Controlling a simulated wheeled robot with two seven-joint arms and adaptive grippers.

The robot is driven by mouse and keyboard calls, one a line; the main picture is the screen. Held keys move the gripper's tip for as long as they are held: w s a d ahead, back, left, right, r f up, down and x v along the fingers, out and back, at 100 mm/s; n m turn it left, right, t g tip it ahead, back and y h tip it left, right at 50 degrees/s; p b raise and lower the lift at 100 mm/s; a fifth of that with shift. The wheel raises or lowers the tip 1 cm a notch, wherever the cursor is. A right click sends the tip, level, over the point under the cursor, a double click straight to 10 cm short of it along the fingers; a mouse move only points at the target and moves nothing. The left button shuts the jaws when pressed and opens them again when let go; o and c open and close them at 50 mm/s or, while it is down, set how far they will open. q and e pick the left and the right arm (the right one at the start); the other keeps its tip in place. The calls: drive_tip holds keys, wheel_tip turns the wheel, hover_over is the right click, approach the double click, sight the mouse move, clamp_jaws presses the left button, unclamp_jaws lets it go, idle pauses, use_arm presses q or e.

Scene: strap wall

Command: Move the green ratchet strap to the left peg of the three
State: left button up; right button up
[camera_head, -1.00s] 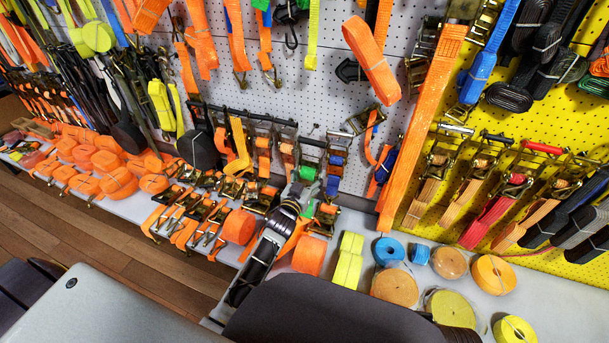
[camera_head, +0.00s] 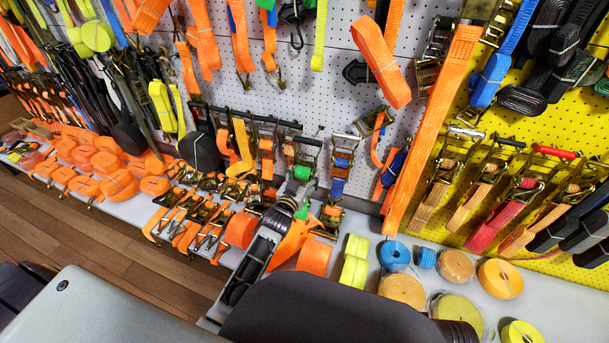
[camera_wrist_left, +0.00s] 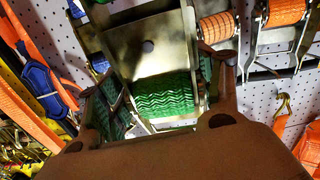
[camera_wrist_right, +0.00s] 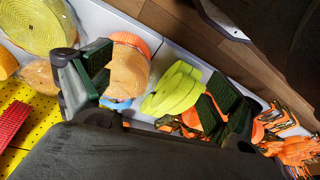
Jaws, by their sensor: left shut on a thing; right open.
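The green ratchet strap (camera_head: 303,172) has a steel ratchet frame and a green webbing roll. It is upright in front of the pegboard, between orange straps and a blue-webbed one. My left gripper (camera_head: 303,192) is shut on it from below. In the left wrist view its green roll (camera_wrist_left: 165,95) lies between the two fingers (camera_wrist_left: 160,110). I cannot tell whether its top touches a peg. The three pegs are not clearly visible. My right gripper (camera_wrist_right: 160,90) is open and empty in the right wrist view, above the shelf rolls.
An orange ratchet strap (camera_head: 266,160) hangs left of the green one, and a blue-webbed ratchet strap (camera_head: 340,165) to its right. A long orange strap (camera_head: 430,130) hangs further right. Below, the shelf holds a yellow roll (camera_head: 354,262), a blue roll (camera_head: 393,255) and several others.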

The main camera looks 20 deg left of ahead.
use_arm(q)
drive_tip(key=shift+w+d+r+b, duration=0.1)
drive_tip(key=shift+w+r+b, duration=0.05)
drive_tip(key=shift+w+b, duration=0.3)
use_arm(e)
drive_tip(key=shift+r, duration=0.3)
use_arm(q)
drive_tip(key=shift+w, duration=0.2)
drive_tip(key=shift+w+b, duration=0.45)
drive_tip(key=shift+w, duration=0.3)
drive_tip(key=shift+w+b, duration=0.6)
drive_tip(key=shift+w, duration=0.35)
use_arm(e)
drive_tip(key=shift+w+a+t+y, duration=0.15)
drive_tip(key=shift+a+t+y, duration=0.15)
drive_tip(key=shift+a+t, duration=0.3)
drive_tip(key=shift+f, duration=0.1)
